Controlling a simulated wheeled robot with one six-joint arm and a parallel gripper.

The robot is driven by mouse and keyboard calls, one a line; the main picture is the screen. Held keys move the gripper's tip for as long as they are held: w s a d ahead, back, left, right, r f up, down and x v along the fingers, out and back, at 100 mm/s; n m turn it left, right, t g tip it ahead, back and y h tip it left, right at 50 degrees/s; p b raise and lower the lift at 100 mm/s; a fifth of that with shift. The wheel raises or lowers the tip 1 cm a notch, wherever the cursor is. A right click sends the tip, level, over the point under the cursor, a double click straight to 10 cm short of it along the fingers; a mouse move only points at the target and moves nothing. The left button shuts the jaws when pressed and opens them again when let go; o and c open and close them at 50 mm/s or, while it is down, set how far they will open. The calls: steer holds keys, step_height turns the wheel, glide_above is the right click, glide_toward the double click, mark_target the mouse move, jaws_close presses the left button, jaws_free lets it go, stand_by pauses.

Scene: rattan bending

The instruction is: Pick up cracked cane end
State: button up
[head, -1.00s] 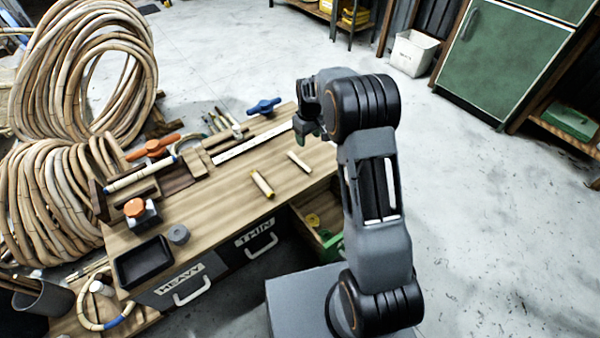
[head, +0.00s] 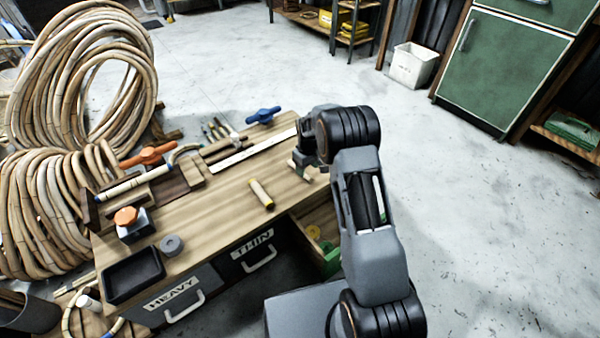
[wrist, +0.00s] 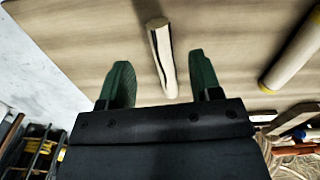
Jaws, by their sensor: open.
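The cracked cane end (wrist: 160,52) is a short pale piece with a dark split along it. It lies on the bench top (head: 215,225). In the wrist view its near end lies between my two green fingers, and the rest extends beyond their tips. My gripper (wrist: 163,80) is open, with a gap on both sides of the cane and no visible contact. In the head view my gripper (head: 301,170) is low over the right part of the bench and hides most or all of this piece. Whether the fingertips touch the wood cannot be told.
A second short cane with a yellow band (head: 261,194) lies to the left; it also shows in the wrist view (wrist: 292,58). Farther left are an orange-handled clamp (head: 148,155), a black tray (head: 133,273) and a grey roll (head: 171,245). An open drawer (head: 318,225) is below the bench edge.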

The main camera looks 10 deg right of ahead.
mark_target(307, 175)
step_height(307, 175, down, 5)
steer(key=shift+a+r+b, duration=0.1)
steer(key=shift+b, duration=0.95)
steer(key=c, duration=1)
steer(key=shift+r, duration=0.15)
